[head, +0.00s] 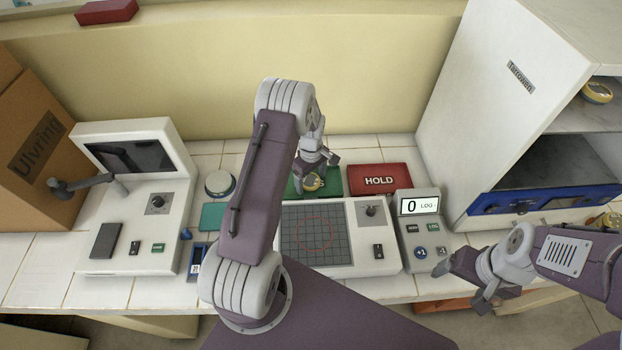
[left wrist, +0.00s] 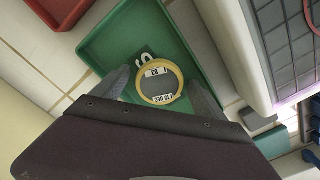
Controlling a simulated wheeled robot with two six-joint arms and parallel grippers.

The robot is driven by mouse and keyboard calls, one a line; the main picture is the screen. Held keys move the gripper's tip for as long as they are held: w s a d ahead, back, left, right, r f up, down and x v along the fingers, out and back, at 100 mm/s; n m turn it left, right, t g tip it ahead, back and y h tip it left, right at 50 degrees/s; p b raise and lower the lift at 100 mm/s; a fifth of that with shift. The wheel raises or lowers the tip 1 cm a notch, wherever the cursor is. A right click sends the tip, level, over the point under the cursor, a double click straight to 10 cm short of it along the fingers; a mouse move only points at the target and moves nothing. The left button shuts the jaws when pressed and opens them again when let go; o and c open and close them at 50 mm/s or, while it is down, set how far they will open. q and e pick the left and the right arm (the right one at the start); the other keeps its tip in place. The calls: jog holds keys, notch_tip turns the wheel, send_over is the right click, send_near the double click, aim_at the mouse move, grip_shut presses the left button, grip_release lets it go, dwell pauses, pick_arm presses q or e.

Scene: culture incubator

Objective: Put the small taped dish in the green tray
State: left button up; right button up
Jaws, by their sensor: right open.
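The small dish (left wrist: 160,82), with a yellow ring and white labels, is at the green tray (left wrist: 105,40), its face turned up. In the head view the dish (head: 312,182) shows over the green tray (head: 333,181). I cannot tell whether it touches the tray's floor. My left gripper (head: 313,172) reaches down there. In the left wrist view its fingers (left wrist: 160,80) stand on either side of the dish, close to its edges. Whether they press on it is unclear. My right gripper (head: 465,282) is open and empty at the right, near the bench's front edge.
A red HOLD tray (head: 379,179) lies right of the green tray. A gridded device (head: 318,235) stands in front, and a LOG display unit (head: 421,225) to its right. A white cabinet (head: 490,90) holds another dish (head: 597,92) on its shelf. A round-topped item (head: 219,183) stands left.

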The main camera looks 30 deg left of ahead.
aim_at(311, 181)
pick_arm(q)
jog(key=shift+r, duration=0.15)
notch_tip(311, 181, up, 12)
jog(key=b, duration=0.1)
jog(key=s+d+r+m, duration=0.1)
jog(key=s+d+m, duration=0.4)
jog(key=s+m, duration=0.2)
jog(key=s+d+r+m+t, duration=0.1)
jog(key=s+d+m, duration=0.4)
jog(key=s, duration=0.6)
jog(key=shift+d+m, duration=0.35)
jog(key=shift+m, duration=0.75)
jog(key=shift+s, duration=0.2)
